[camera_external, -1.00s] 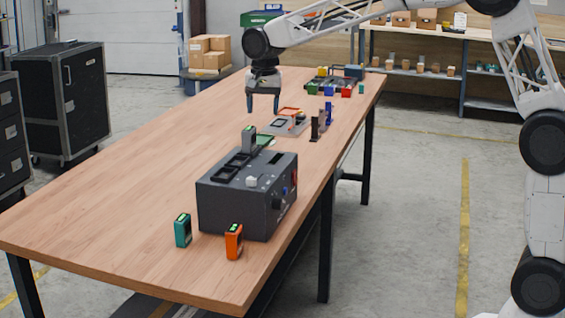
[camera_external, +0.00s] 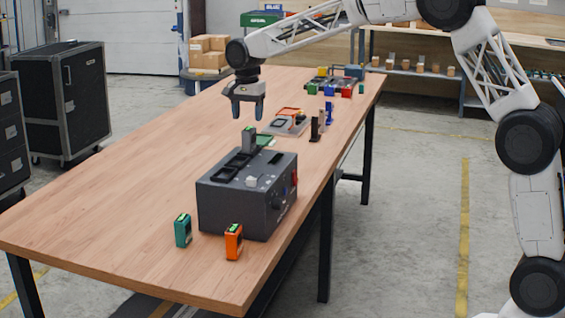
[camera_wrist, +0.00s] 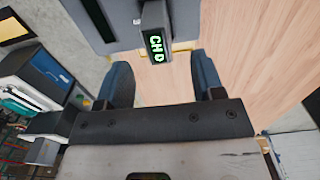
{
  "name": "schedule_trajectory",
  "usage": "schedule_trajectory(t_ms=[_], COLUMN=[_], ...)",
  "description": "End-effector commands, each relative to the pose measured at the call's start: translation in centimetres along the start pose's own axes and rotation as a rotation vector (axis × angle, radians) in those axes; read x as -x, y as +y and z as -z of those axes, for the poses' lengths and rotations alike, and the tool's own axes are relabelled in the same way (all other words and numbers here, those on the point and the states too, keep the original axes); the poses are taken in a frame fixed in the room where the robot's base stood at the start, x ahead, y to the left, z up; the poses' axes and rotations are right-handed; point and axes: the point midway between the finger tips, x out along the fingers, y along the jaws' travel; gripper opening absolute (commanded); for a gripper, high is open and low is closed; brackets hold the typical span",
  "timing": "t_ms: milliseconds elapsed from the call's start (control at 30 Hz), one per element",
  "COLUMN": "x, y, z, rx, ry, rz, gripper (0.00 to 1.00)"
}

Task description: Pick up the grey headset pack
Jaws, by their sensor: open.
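The grey headset pack (camera_external: 249,140) stands upright in a slot at the back of the dark charging box (camera_external: 232,212). In the wrist view the grey pack (camera_wrist: 155,30) shows a green lit display on its top, just beyond and between my fingertips. My gripper (camera_external: 247,114) is open, points down and is empty, above and slightly behind the pack. In the wrist view my two blue-grey fingers (camera_wrist: 164,75) stand apart. A teal pack (camera_external: 183,231) and an orange pack (camera_external: 233,242) stand on the table in front of the box.
Behind the box are a grey tray (camera_external: 285,124), small dark and blue upright pieces (camera_external: 315,129), and a rack of coloured blocks (camera_external: 333,82) at the far end. The left side of the wooden table (camera_external: 130,185) is clear.

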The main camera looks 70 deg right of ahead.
Motion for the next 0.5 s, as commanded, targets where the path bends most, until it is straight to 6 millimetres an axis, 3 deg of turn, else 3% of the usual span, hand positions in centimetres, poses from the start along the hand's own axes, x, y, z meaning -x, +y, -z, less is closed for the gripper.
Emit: schedule_trajectory(t_ms=[300, 500], x=[-2.3, -2.5], y=[0.1, 0.1], z=[0.0, 0.0], rx=[0.001, 0.001], ry=[-0.001, 0.0], rz=[-0.002, -0.001], gripper=[0.62, 0.62])
